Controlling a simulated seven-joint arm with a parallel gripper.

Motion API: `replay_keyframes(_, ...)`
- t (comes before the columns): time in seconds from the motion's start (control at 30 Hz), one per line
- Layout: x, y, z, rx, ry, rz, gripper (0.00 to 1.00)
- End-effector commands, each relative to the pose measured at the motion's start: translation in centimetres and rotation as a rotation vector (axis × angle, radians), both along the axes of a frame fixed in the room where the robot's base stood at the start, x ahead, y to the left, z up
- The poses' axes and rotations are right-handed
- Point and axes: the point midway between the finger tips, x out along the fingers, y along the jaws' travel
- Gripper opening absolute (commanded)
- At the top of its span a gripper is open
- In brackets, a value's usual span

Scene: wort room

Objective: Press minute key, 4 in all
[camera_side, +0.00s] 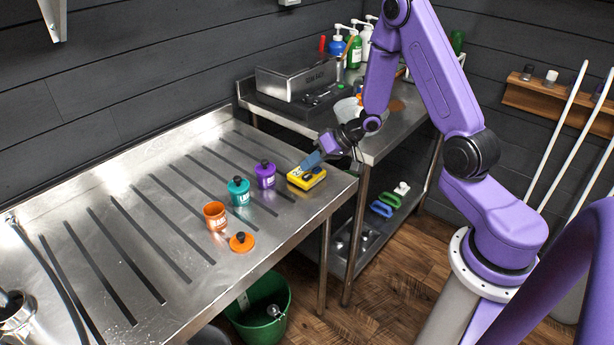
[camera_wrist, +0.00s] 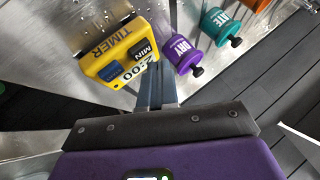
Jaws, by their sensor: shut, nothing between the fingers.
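The yellow timer (camera_side: 307,178) lies on the metal table near its right end, and it also shows in the wrist view (camera_wrist: 103,62). There its top carries the word TIMER, a dark key marked MIN (camera_wrist: 141,48), a dark blue key (camera_wrist: 110,73) and a display (camera_wrist: 134,72) that seems to read 2:00. My gripper (camera_side: 303,170) is shut and empty, fingers pointing down at the timer. In the wrist view my fingertips (camera_wrist: 156,72) are beside the timer's edge, close to the MIN key. I cannot tell whether they touch it.
A purple jar (camera_side: 265,177), a teal jar (camera_side: 239,193) and an open orange jar (camera_side: 215,216) stand left of the timer. An orange lid (camera_side: 242,242) lies near the table's front edge. A steel box (camera_side: 297,78) stands behind.

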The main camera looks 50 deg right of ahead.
Motion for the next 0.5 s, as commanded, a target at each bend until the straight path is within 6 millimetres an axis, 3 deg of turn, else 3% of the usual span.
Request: replay_keyframes(0.5,-0.01,0.02,-0.46,0.000,0.001,0.001,0.00)
